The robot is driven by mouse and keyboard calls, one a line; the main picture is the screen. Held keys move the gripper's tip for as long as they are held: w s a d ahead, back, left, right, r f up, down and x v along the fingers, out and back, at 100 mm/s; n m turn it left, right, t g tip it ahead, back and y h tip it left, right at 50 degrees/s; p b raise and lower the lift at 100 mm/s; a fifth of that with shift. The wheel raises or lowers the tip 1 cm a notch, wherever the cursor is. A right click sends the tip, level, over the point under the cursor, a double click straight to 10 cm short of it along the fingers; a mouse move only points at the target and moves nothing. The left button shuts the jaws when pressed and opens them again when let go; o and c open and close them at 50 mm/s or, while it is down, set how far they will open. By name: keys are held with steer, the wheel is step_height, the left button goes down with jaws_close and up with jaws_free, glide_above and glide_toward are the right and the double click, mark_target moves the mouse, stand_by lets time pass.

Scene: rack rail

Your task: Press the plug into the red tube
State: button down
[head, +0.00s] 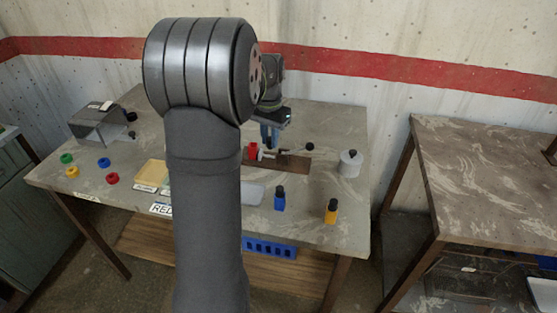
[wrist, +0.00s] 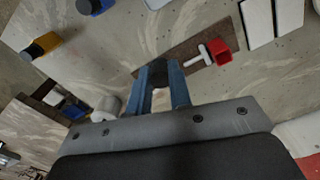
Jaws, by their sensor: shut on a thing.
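The red tube (head: 253,150) is at the left end of a brown rail (head: 297,166) on the table. A white piece beside it lies over the rail. In the wrist view the red tube (wrist: 220,52) is right of my fingers, its dark opening facing the camera, with the white piece (wrist: 203,53) at its side. My gripper (head: 270,139) has blue fingers and is above the table near the rail. In the wrist view my gripper (wrist: 159,78) is shut on a dark thing, apparently the black plug (wrist: 157,73), apart from the tube. Fingers hide part of it.
A blue tube (head: 280,200) and a yellow tube (head: 331,212), both black-topped, stand in front of the rail. A white cylinder (head: 349,164) stands at its right. Coloured rings and a grey box (head: 98,124) are at the left. My arm hides the table's middle.

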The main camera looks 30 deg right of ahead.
steer(key=w, duration=1.2)
step_height(320, 180, down, 6)
steer(key=shift+f, duration=0.15)
steer(key=shift+f, duration=0.2)
stand_by(1.7)
steer(key=c, duration=0.7)
jaws_free()
steer(key=shift+c, duration=0.2)
steer(key=shift+r, duration=0.15)
step_height(320, 180, up, 7)
stand_by(0.6)
